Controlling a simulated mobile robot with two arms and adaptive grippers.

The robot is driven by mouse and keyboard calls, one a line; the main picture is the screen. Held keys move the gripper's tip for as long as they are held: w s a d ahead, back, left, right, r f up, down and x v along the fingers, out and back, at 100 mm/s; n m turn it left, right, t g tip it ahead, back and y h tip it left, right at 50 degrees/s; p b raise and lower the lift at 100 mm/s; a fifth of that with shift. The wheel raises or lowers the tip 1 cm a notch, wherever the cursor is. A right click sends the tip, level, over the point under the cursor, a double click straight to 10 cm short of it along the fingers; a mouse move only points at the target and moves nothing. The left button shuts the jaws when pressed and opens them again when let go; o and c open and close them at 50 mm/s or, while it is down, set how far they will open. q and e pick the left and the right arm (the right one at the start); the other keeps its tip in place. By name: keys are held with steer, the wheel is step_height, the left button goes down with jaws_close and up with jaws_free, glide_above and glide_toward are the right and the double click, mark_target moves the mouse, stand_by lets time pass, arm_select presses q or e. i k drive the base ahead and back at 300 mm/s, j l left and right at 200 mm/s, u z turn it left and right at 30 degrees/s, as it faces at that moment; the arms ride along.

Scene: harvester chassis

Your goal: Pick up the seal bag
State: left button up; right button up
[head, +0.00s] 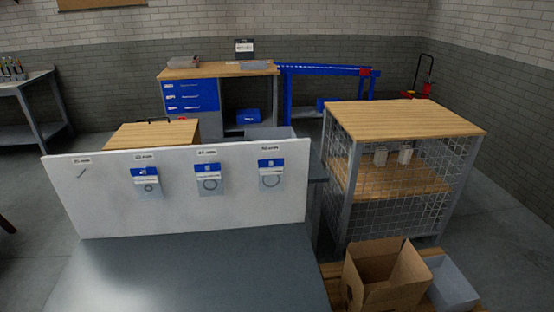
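Three seal bags hang in a row on a white upright board (105,210). Each is a clear bag with a blue and white header and a dark ring inside. The left bag (148,188) has the smallest ring. The middle bag (209,185) has a larger ring. The right bag (271,180) has a ring that looks largest. A small label sits above each bag, too small to read. A further label at the board's far left has only a small dark peg below it and no bag. Neither of my grippers shows in the head view.
A bare grey tabletop (190,275) lies before the board. An open cardboard box (385,285) and a grey bin (452,285) stand at lower right. Behind them is a wire-mesh cabinet (405,120) with a wooden top. A blue-drawer workbench (192,95) stands at the back.

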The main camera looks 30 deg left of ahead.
mark_target(148, 186)
steer(key=u, duration=1.5)
